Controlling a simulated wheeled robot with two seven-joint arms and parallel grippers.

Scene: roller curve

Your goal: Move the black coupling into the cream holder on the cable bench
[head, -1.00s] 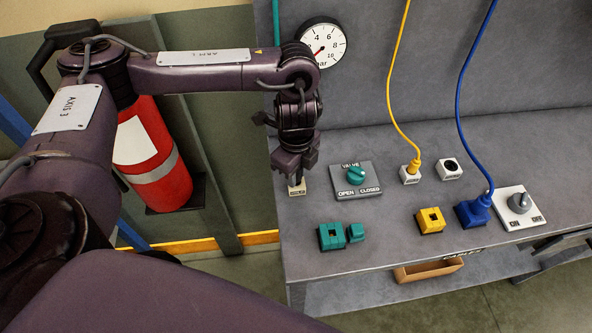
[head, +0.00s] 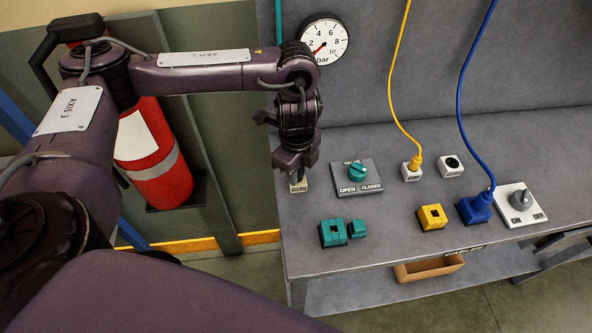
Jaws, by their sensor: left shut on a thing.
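My left gripper (head: 297,165) points down at the left end of the grey cable bench (head: 400,215), directly above the small cream holder (head: 298,187). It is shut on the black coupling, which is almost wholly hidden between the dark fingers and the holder. I cannot tell whether the coupling is seated in the holder or just above it. My right gripper is out of view.
Right of the holder are a teal valve knob (head: 357,173), teal blocks (head: 333,232), a yellow block (head: 431,217), a blue plug (head: 475,208) and a yellow-cabled socket (head: 412,170). A gauge (head: 322,40) is on the back panel. A red extinguisher (head: 150,155) stands left.

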